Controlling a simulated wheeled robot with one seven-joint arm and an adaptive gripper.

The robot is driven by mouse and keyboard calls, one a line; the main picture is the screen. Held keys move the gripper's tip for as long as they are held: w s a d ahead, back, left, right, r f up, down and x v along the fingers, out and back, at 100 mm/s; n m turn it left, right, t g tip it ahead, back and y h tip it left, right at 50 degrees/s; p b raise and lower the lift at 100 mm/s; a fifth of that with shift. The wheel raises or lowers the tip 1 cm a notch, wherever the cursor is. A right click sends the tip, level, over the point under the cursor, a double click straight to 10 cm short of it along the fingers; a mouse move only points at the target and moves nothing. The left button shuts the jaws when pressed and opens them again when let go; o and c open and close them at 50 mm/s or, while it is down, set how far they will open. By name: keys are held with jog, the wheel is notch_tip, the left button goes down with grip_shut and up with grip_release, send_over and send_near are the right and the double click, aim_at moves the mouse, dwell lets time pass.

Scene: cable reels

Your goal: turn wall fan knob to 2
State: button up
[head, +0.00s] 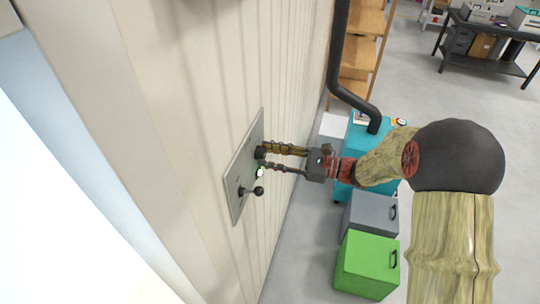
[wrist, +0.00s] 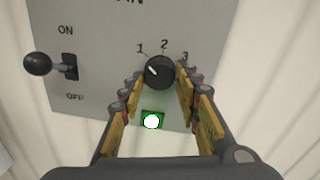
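A grey wall panel (head: 238,180) carries a black round knob (wrist: 159,72) with the numbers 1, 2 and 3 around its top. The knob's white mark points up and left, towards 1. My gripper (wrist: 160,78) is open, with one finger on each side of the knob; whether a fingertip touches it I cannot tell. In the head view my gripper (head: 263,158) reaches the panel from the right, and its fingertips cover much of the knob area.
A lever with a black ball (wrist: 37,64) sticks out left of the knob, beside ON and OFF labels. A lit green button (wrist: 152,120) sits below the knob. A green cabinet (head: 366,265), a grey cabinet (head: 368,218) and a black pipe (head: 338,55) stand along the wall.

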jog(key=c, duration=0.6)
jog(key=shift+c, duration=0.3)
jog(key=shift+r+m+p, duration=0.1)
jog(key=shift+m+p, duration=0.2)
jog(key=shift+p, duration=0.1)
jog(key=shift+m+p, duration=0.4)
jog(key=shift+p, duration=0.35)
jog(key=m+p, duration=0.3)
jog(key=p, duration=0.1)
jog(key=shift+r, duration=0.15)
jog(key=m+p, duration=0.3)
jog(key=p, duration=0.1)
jog(key=shift+s+m, duration=0.1)
jog(key=shift+m, duration=0.2)
jog(key=shift+f+m+p, duration=0.2)
jog(key=shift+m+p, duration=0.75)
jog(key=shift+m, duration=0.05)
